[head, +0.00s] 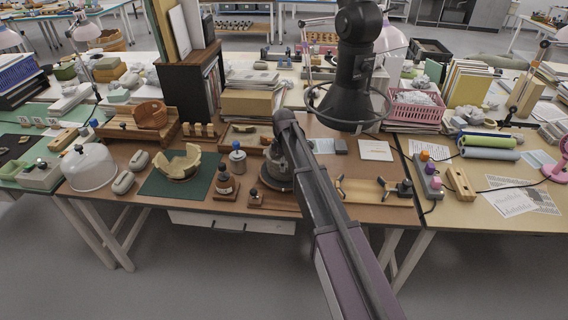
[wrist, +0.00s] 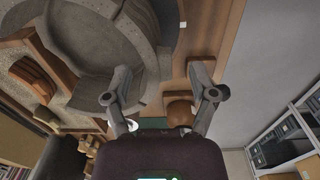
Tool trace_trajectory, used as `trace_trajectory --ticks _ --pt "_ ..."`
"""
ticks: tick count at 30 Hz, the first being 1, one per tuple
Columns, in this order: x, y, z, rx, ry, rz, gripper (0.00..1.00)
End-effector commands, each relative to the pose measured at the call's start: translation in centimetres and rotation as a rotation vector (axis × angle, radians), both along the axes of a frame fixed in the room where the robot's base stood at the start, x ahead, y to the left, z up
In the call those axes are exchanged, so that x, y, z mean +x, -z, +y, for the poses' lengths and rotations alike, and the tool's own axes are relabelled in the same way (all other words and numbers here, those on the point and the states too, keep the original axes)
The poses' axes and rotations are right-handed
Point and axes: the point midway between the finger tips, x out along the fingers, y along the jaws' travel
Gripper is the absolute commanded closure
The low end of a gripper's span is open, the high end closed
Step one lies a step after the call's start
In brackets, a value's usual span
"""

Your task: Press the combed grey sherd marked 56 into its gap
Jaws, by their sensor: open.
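My gripper (wrist: 161,70) is open, its two grey fingers apart, with nothing seen held between them. A grey vessel (wrist: 135,35) with a curved wall fills the upper left of the wrist view, close beside the left finger. A smooth, hollow grey face (wrist: 75,72) shows within its outline; I cannot tell whether this is the gap or a seated piece. In the head view my arm covers much of the vessel, which stands on a dark round base (head: 277,182). No number 56 is readable, and I cannot pick out the combed sherd.
A sand-coloured tray (wrist: 60,112) with a brown sherd (wrist: 34,75) lies left of the vessel. A brown bottle (head: 225,182) and a grey tin (head: 238,160) stand left of the dark base. The front table edge is close.

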Motion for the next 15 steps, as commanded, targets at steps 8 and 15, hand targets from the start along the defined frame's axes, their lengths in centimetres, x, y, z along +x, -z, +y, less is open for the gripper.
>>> trace_trajectory --ticks 8,15 --pt "-2.0 -1.1 0.0 0.0 -0.014 0.005 0.26" --pt "-4.1 -2.9 0.1 0.0 -0.012 0.005 0.26"
